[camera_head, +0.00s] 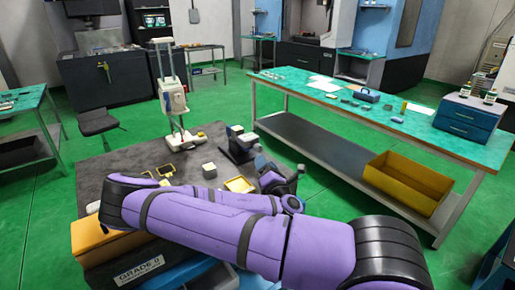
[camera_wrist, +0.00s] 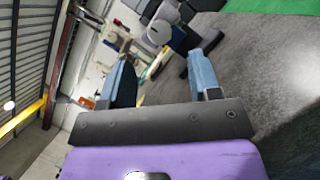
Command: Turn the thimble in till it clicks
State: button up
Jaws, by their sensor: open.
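A dark grey device (camera_head: 238,147), perhaps the micrometer on its stand, stands on the dark bench at its right side. In the wrist view a grey device shows at the top, with a pale round end (camera_wrist: 159,32) facing me that may be the thimble. My gripper (camera_wrist: 163,62) is open, with two blue fingers spread apart and nothing held between them. The round end appears beyond the fingertips, roughly between them; I cannot tell the distance. In the head view my gripper (camera_head: 264,163) is small, close in front of the device, and partly hidden by my wrist.
The dark bench (camera_head: 115,168) also holds a tall white apparatus (camera_head: 173,100), a pale block (camera_head: 209,170), yellow frames (camera_head: 165,171) and a yellow tray (camera_head: 239,185). A long green-topped table (camera_head: 330,97) stands to the right, with a yellow bin (camera_head: 408,182) on its lower shelf.

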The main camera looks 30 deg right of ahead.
aim_at(259, 150)
jog(key=x, duration=0.8)
jog(key=shift+w, duration=0.2)
jog(key=shift+c, duration=0.2)
jog(key=c, duration=0.9)
